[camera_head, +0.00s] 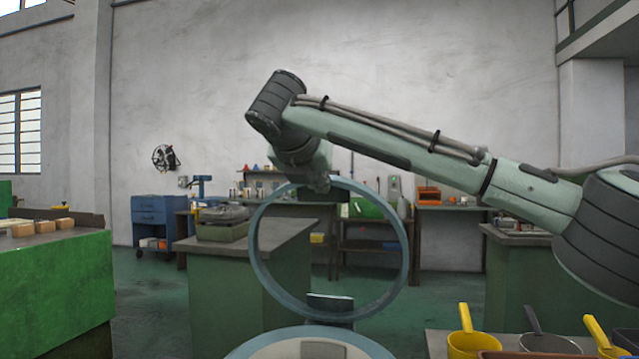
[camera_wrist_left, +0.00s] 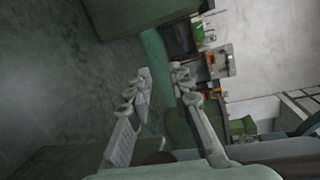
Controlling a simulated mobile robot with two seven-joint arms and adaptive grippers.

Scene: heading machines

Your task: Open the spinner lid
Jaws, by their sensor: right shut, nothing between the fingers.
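The spinner lid (camera_head: 257,258) shows in the head view as a blue-grey ring standing upright, and the room shows through its middle. Its lower edge meets a dark hinge block (camera_head: 330,306). Below it is the round pale rim of the spinner (camera_head: 262,341), cut off by the bottom edge. My right arm reaches in from the right above the lid. My right gripper (camera_head: 320,184) is shut at the lid's top edge; whether it touches the lid is unclear. My left gripper (camera_wrist_left: 161,78) is open and empty in the left wrist view, away from the lid.
Yellow and dark scoops (camera_head: 466,338) stand on a surface at the lower right. A green bench (camera_head: 52,285) is at the left. A grey-topped cabinet (camera_head: 235,270) and a blue drawer cart (camera_head: 152,217) stand behind. Green floor lies open between them.

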